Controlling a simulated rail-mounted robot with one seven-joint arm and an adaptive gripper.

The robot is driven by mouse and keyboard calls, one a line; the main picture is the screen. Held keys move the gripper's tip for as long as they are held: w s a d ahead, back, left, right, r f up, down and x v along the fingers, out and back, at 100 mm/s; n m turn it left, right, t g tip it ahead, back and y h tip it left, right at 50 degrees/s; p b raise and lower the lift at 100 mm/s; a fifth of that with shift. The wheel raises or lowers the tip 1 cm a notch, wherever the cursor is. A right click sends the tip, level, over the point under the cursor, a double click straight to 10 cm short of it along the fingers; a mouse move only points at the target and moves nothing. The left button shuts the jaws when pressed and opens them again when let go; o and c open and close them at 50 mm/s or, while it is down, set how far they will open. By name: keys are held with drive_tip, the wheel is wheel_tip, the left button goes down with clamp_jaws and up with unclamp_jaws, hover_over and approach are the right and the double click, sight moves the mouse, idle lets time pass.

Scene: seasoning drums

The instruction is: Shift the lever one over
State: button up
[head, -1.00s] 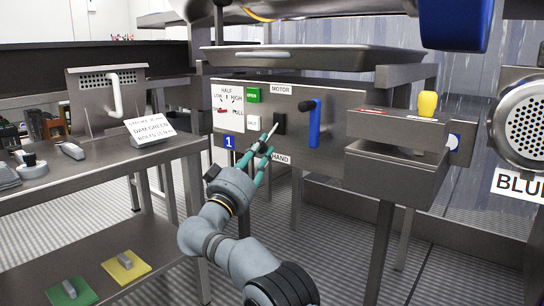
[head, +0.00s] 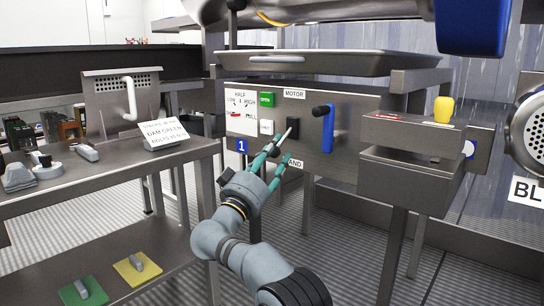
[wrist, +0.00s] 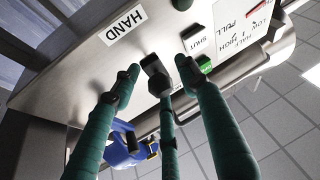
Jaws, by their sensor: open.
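The lever (head: 284,138) is a thin pale rod sticking out of a black slot plate (head: 293,127) on the grey front panel, between the MOTOR and HAND labels. Its outer end lies near my fingers. My gripper (head: 280,153) is open just in front of the panel, its green fingers spread around or beside the lever's outer end. In the wrist view the fingers (wrist: 158,72) reach toward the panel, with dark and grey lever parts between their tips. I cannot tell whether they touch the lever.
A blue crank handle (head: 328,130) stands right of the lever. A red HALF/LOW/HIGH/FULL switch (head: 236,115) and a green button (head: 267,99) are left of it. A grey box with a yellow knob (head: 443,108) juts out to the right. A steel bench (head: 100,178) is on the left.

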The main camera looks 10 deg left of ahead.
drive_tip(key=v, duration=1.2)
drive_tip(key=shift+w, duration=0.1)
drive_tip(key=x, duration=1.2)
drive_tip(key=shift+r+p, duration=0.25)
drive_tip(key=shift+p, duration=0.4)
drive_tip(key=shift+s, duration=0.2)
drive_tip(key=shift+f, duration=0.15)
